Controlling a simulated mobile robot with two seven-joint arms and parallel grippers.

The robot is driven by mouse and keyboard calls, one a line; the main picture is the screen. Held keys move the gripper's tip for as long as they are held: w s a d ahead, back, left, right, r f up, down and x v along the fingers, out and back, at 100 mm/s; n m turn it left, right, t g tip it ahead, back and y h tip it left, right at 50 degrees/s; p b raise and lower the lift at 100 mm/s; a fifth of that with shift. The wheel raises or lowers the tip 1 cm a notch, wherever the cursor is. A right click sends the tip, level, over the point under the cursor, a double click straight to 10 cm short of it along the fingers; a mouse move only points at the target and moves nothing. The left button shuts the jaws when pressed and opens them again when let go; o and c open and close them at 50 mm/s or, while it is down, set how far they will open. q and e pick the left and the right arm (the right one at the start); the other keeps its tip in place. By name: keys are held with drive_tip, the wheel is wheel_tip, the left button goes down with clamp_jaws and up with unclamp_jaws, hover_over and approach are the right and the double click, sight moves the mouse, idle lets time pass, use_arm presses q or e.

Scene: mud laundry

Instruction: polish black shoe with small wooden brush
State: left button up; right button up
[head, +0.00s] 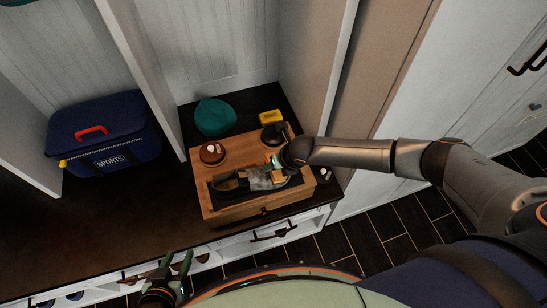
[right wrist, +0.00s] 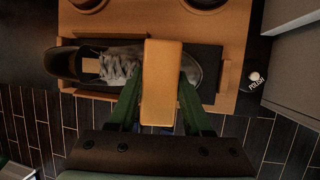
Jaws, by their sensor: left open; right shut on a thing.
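The black shoe (right wrist: 68,63) with grey laces lies on its side-to-side length across the wooden shoe box (right wrist: 238,30) in the right wrist view. In the head view the shoe (head: 228,185) is partly covered by my right gripper. My right gripper (right wrist: 160,90) is shut on the small wooden brush (right wrist: 162,70), a light tan block between its green fingers. The brush is over the toe half of the shoe; whether it touches the shoe I cannot tell. My left gripper (head: 176,266) is open and empty, low in the head view in front of the bench.
A brown round container (head: 212,152) and a dark one (head: 272,133) sit at the box's back. Behind are a teal item (head: 215,116) and a yellow block (head: 270,116). A white-topped polish container (right wrist: 257,79) stands beside the box. A blue sports bag (head: 105,135) is left; the bench (head: 130,205) between is clear.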

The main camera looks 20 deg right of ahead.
drive_tip(key=shift+s, duration=0.15)
idle(0.5)
drive_tip(key=shift+w+f+b, duration=0.1)
drive_tip(key=shift+w+b, duration=1.15)
drive_tip(key=shift+w, duration=0.3)
drive_tip(key=shift+w+a, duration=0.1)
drive_tip(key=shift+w, duration=0.2)
drive_tip(key=shift+r, duration=0.2)
drive_tip(key=shift+f, duration=0.15)
